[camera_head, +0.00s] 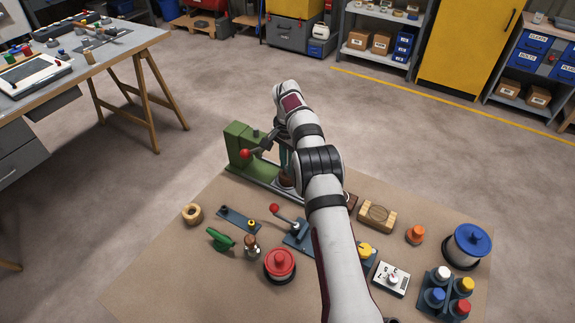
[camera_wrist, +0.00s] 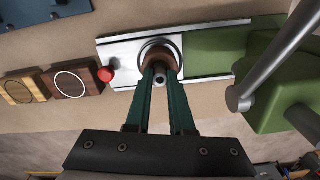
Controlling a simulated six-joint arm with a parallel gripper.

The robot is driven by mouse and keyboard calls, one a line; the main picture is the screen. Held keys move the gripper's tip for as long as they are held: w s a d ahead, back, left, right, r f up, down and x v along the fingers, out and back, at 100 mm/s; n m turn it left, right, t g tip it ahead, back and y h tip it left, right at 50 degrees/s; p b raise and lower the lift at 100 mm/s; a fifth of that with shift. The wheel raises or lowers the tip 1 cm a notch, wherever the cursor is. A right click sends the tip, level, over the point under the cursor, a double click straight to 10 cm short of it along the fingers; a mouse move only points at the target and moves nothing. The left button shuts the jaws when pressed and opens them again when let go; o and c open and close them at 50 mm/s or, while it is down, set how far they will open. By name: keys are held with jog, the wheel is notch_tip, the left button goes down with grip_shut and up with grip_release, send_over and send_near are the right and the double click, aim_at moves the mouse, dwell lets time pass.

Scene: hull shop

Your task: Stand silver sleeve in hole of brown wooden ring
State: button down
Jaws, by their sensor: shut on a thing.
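The brown wooden ring (camera_wrist: 161,56) sits on the silver bed of a green press, inside a round metal seat; it shows partly in the head view (camera_head: 285,182), behind my arm. My gripper (camera_wrist: 160,72) points down over the ring, its teal fingers close together. Between the fingertips is the silver sleeve (camera_wrist: 159,80), a small tube with a dark bore, mostly hidden by the fingers. My gripper is shut on it. The sleeve's end is over or at the ring; I cannot tell whether it is inside the hole.
The green press (camera_head: 240,148) has a lever with a red ball (camera_head: 245,154) close beside my gripper. A red knob (camera_wrist: 106,74) and wooden blocks (camera_wrist: 75,82) are left in the wrist view. A tan ring (camera_head: 193,213), red-lidded pot (camera_head: 280,265) and blue-lidded pot (camera_head: 467,245) stand on the table.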

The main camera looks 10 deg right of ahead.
jog(key=shift+r, duration=0.35)
jog(key=shift+f, duration=0.8)
dwell(0.5)
jog(key=shift+r, duration=0.1)
jog(key=shift+r, duration=0.75)
jog(key=shift+f, duration=0.8)
dwell(0.4)
jog(key=c, duration=1.1)
grip_release()
